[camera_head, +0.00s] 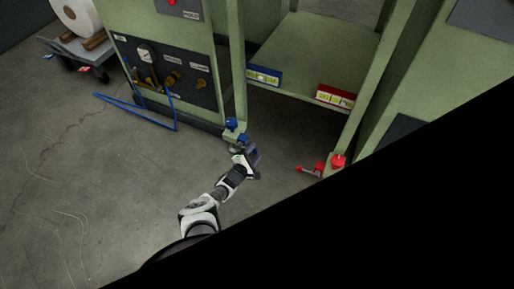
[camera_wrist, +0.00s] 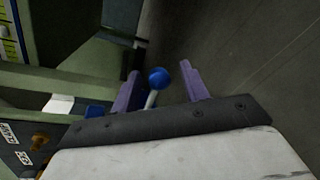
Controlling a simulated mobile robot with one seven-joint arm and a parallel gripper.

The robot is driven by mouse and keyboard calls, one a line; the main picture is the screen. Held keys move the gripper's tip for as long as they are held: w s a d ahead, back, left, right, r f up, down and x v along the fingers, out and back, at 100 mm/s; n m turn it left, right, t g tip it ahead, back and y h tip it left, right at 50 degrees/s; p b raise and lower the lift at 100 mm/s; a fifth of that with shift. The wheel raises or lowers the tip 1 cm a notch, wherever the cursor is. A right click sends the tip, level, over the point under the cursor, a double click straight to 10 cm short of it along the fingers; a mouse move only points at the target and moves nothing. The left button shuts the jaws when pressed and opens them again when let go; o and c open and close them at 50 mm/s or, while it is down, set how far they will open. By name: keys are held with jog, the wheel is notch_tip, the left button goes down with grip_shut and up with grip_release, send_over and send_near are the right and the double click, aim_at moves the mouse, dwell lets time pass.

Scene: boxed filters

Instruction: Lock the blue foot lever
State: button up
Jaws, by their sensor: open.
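The blue foot lever shows in the wrist view as a round blue knob (camera_wrist: 158,77) on a pale rod. The knob lies between the two open purple fingers of my gripper (camera_wrist: 160,88), nearer the left one. I cannot tell whether a finger touches it. In the head view my gripper (camera_head: 250,153) is low at the foot of the green frame's left post, just below the blue lever parts (camera_head: 241,138). My gripper and wrist partly hide the lever there. A blue knob (camera_head: 232,123) sits on the post just above.
A red foot lever (camera_head: 310,169) and red knob (camera_head: 338,160) are at the right post. Blue-edged (camera_head: 263,75) and red-edged (camera_head: 335,97) labels are on the shelf edge. A gauge panel (camera_head: 170,75) and a blue hose (camera_head: 135,110) are to the left. Open floor (camera_head: 90,190) lies at left.

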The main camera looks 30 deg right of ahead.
jog(key=p+v, duration=0.5)
jog(key=v, duration=0.6)
jog(key=shift+p, duration=0.35)
jog(key=shift+w, duration=0.1)
